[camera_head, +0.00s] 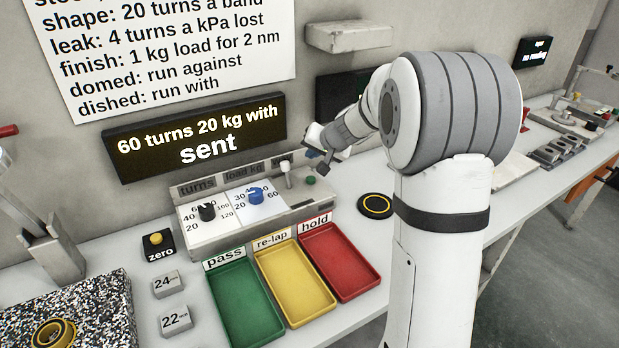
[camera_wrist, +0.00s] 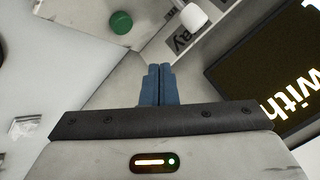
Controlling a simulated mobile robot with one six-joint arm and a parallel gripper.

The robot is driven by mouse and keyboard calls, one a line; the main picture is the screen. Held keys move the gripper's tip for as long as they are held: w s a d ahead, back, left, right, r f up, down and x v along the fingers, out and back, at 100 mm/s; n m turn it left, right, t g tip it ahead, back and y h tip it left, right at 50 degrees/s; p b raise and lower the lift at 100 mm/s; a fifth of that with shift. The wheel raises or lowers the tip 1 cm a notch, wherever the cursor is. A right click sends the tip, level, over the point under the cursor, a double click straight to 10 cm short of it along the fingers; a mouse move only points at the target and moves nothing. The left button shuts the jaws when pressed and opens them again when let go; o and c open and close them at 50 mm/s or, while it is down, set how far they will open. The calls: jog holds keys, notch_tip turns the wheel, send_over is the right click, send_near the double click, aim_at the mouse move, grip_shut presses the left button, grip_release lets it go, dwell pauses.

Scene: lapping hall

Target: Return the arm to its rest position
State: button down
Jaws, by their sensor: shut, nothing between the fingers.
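My gripper (camera_wrist: 158,84) is shut, its two blue fingers together with nothing between them in the wrist view. In the head view my gripper (camera_head: 324,166) hangs above the right end of the control panel (camera_head: 297,213), close to the white-topped lever (camera_head: 285,168) and the green button (camera_head: 310,181). The green button (camera_wrist: 121,22) and the white lever knob (camera_wrist: 193,17) lie beyond the fingertips in the wrist view, apart from them. My arm is bent forward over the bench.
The display (camera_head: 198,137) reads "60 turns 20 kg with sent". Green (camera_head: 246,308), yellow (camera_head: 295,287) and red (camera_head: 341,262) trays sit in front of the panel. A black ring-marked disc (camera_head: 375,206) lies near my arm. A pale wall block (camera_head: 349,36) juts out above.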

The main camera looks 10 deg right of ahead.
jog(key=shift+s+r, duration=0.1)
jog(key=s+r+n+g+h+p, duration=0.2)
jog(key=s+r+g+p, duration=0.1)
jog(key=s, duration=1.5)
jog(key=s+r+n+g+h+p, duration=0.1)
jog(key=s+r+p, duration=0.3)
jog(key=s, duration=1.4)
jog(key=shift+s+a+n+g+h, duration=0.35)
jog(key=shift+n+g, duration=0.25)
jog(key=shift+g, duration=0.3)
